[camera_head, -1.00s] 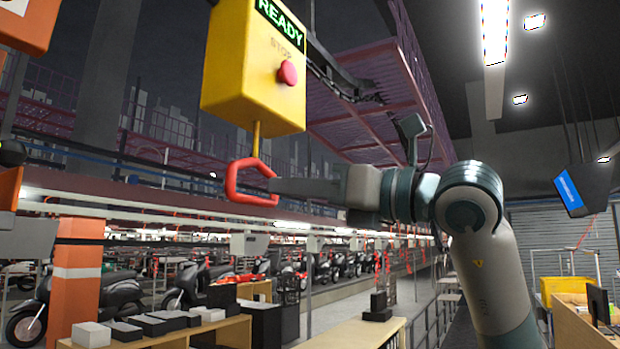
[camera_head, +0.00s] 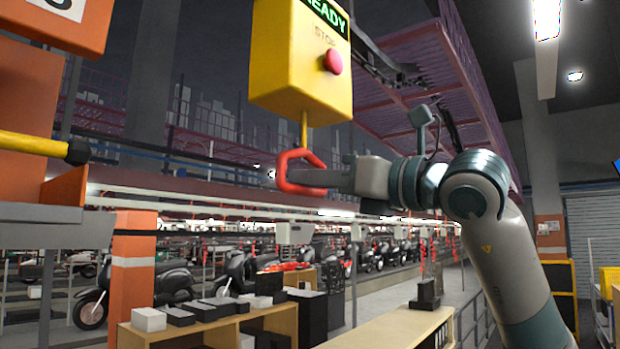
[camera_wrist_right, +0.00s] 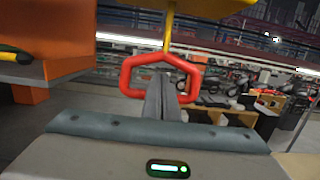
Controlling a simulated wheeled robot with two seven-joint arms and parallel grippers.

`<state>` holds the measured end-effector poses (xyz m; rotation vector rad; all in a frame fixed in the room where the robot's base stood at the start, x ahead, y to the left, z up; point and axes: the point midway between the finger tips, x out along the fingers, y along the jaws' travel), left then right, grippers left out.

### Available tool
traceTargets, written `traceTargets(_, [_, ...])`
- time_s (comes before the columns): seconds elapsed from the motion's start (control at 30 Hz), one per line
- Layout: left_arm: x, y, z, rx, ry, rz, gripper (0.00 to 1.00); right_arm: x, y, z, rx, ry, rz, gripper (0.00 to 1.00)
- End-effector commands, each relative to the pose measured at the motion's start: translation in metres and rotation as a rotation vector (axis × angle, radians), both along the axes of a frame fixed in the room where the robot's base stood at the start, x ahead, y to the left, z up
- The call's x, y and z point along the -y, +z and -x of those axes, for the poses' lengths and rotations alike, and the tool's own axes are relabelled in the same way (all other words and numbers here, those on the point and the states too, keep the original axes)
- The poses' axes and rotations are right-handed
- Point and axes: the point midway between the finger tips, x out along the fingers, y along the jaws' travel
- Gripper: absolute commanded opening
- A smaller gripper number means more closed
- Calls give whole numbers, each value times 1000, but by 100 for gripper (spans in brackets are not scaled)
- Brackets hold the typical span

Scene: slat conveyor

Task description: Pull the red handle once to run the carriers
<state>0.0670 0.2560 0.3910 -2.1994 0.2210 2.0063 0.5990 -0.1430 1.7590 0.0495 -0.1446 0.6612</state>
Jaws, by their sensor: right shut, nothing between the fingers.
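A red handle (camera_head: 283,172), a closed loop, hangs on a yellow rod (camera_head: 304,130) beneath a yellow control box (camera_head: 290,60). The box has a lit READY sign (camera_head: 325,14) and a red STOP button (camera_head: 333,62). My right gripper (camera_head: 298,179) is shut and empty, coming from the right, its fingertips overlapping the loop. In the right wrist view the handle (camera_wrist_right: 128,75) surrounds the fingertips (camera_wrist_right: 160,82), and the fingers cover the middle of its lower bar. How deep they reach through is unclear. My left gripper is not in view.
An orange structure with a yellow bar (camera_head: 35,144) stands at the left. An orange pillar (camera_head: 133,270), shelves with boxes (camera_head: 205,330) and parked motorcycles (camera_head: 235,272) stand below and beyond. The space directly around the handle looks clear.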

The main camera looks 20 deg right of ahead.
Motion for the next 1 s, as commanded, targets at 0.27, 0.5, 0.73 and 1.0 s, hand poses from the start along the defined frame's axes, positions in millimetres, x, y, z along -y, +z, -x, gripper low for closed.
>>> traceTargets(0.27, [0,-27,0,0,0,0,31,0,-27,0,-1,0,1,0])
traceTargets(0.5, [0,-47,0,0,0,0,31,0,-48,0,-2,0,1,0])
traceTargets(0.73, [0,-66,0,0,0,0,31,0,-67,0,-2,0,2,0])
traceTargets(1.0, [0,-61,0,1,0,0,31,0,-62,0,-2,0,2,0])
